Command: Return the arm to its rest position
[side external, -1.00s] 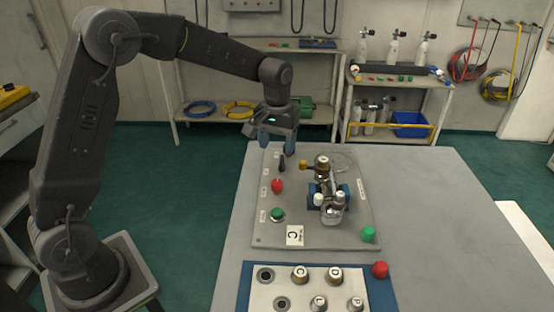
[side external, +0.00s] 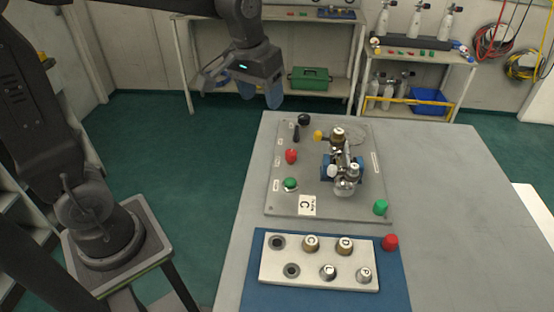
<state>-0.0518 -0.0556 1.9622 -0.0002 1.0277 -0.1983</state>
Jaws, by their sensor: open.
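My gripper (side external: 260,97) is open and empty. It hangs in the upper middle of the view, its blue fingertips pointing down, above and beyond the table's far left corner. It is apart from the air panel (side external: 330,203), a grey plate on the table. On the panel stand a metal valve assembly (side external: 345,184) with a blue clamp, a red knob (side external: 291,156), a green knob (side external: 290,184), a black lever (side external: 296,134) and a black knob (side external: 304,119). A yellow knob (side external: 318,135) sits beside the brass part of the assembly.
A white block (side external: 300,258) with several metal fittings and two empty holes lies on a blue mat (side external: 393,290). A green cap (side external: 380,207) and a red cap (side external: 390,242) stand nearby. The table's right side (side external: 450,210) is clear. Shelves with cylinders and a green case (side external: 310,78) stand behind.

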